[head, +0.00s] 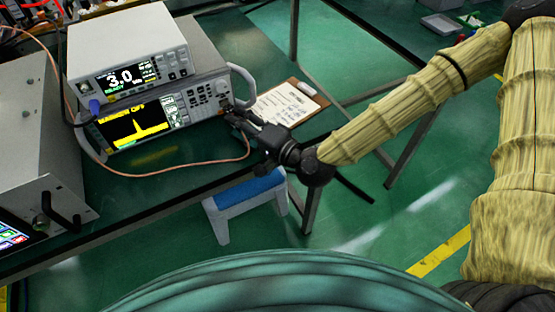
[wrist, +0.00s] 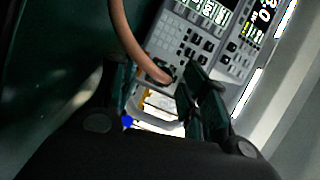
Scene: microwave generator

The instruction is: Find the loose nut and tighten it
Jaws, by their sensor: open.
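In the wrist view my gripper (wrist: 160,85) is open, with one dark finger on each side of a copper-coloured cable's end (wrist: 153,68). This cable end meets a dark connector (wrist: 167,76) on the panel; a nut there is too small and dark to make out, and I cannot tell whether the fingers touch it. The copper-coloured cable (head: 180,172) loops below the instrument in the head view.
A white instrument reading 3.0 (head: 130,75) stands on top, with a blue plug (head: 95,107) near its left. A grey cabinet (head: 45,150) stands at left. A clipboard (head: 285,105) lies right of the instruments. A blue-topped stool (head: 245,195) is below the table edge.

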